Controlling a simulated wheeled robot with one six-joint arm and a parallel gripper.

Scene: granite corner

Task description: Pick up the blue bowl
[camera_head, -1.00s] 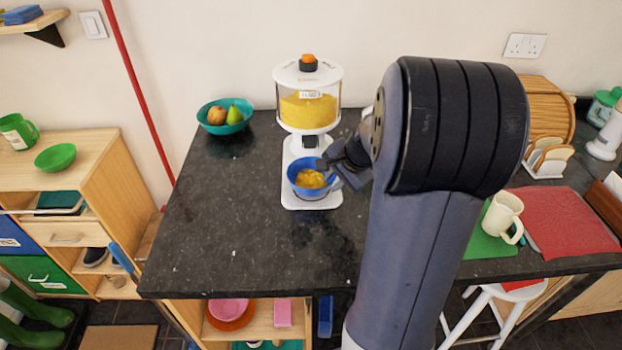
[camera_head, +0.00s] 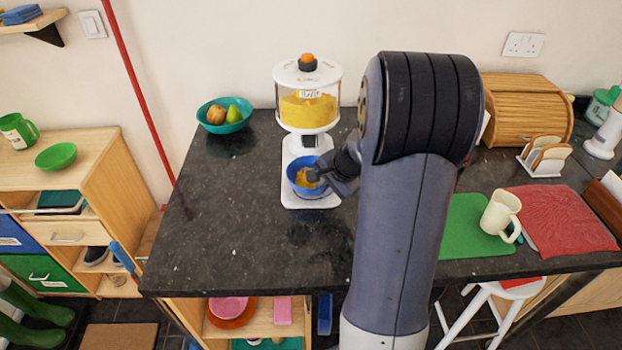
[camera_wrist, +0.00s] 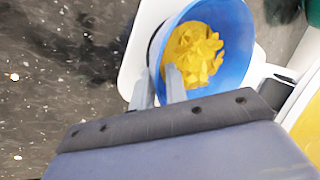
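The blue bowl (camera_head: 296,186) stands on the white base of a dispenser, upright, with yellow flakes in it; it also shows in the wrist view (camera_wrist: 238,40). My gripper (camera_head: 316,178) is at the bowl's rim. In the wrist view my gripper (camera_wrist: 160,88) has one finger outside the bowl's wall and the other inside, over the flakes. The fingers are apart with the wall between them, and a gap seems to show. The fingertips' lower ends are partly hidden.
The dispenser (camera_head: 307,107) with yellow flakes stands right behind the bowl. A teal bowl of fruit (camera_head: 213,126) is at the back left. A cream mug (camera_head: 499,213) stands on a green mat (camera_head: 462,236) to the right. The dark countertop (camera_head: 240,240) is clear at front left.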

